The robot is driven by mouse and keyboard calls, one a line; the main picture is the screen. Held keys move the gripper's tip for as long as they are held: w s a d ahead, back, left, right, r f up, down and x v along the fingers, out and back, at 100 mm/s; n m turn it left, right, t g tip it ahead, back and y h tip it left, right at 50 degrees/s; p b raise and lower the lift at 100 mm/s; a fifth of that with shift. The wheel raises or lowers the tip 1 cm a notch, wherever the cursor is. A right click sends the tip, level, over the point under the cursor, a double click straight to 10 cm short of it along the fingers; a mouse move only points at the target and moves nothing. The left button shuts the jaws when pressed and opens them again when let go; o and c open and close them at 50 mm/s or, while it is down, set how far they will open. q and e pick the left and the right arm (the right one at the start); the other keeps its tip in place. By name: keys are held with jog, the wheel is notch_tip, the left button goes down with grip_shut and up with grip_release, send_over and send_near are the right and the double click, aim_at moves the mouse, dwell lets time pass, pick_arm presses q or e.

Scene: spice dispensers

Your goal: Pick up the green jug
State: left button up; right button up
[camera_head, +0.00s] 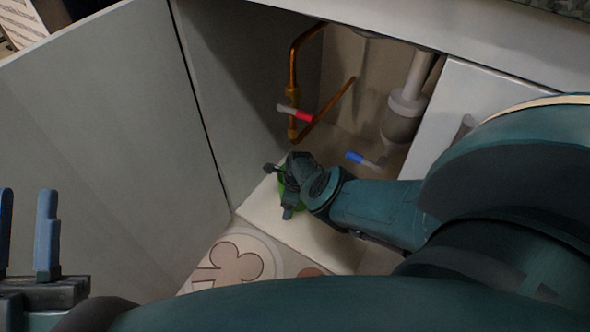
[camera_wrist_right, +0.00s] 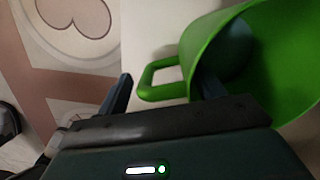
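The green jug (camera_wrist_right: 285,55) fills the right of the right wrist view, with its loop handle (camera_wrist_right: 150,92) pointing left. In the head view only slivers of the jug (camera_head: 282,193) show, because my right gripper (camera_head: 280,172) covers most of it on the cabinet floor. My right gripper (camera_wrist_right: 165,88) is open. Its two fingers are apart, one left of the handle and one overlapping the jug's body in the picture; I cannot tell whether they touch it. My left gripper (camera_head: 26,205) is open and empty at the lower left, far from the jug.
The jug is inside an under-sink cabinet with a copper pipe (camera_head: 292,70), a red-handled valve (camera_head: 303,116), a blue-handled valve (camera_head: 356,158) and a white drain pipe (camera_head: 408,100). An open door (camera_head: 110,150) stands at left. A patterned mat (camera_head: 250,245) lies in front.

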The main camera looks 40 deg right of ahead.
jog(key=c, duration=1.2)
jog(key=shift+c, duration=0.3)
jog(key=shift+r, duration=0.1)
jog(key=shift+r, duration=0.1)
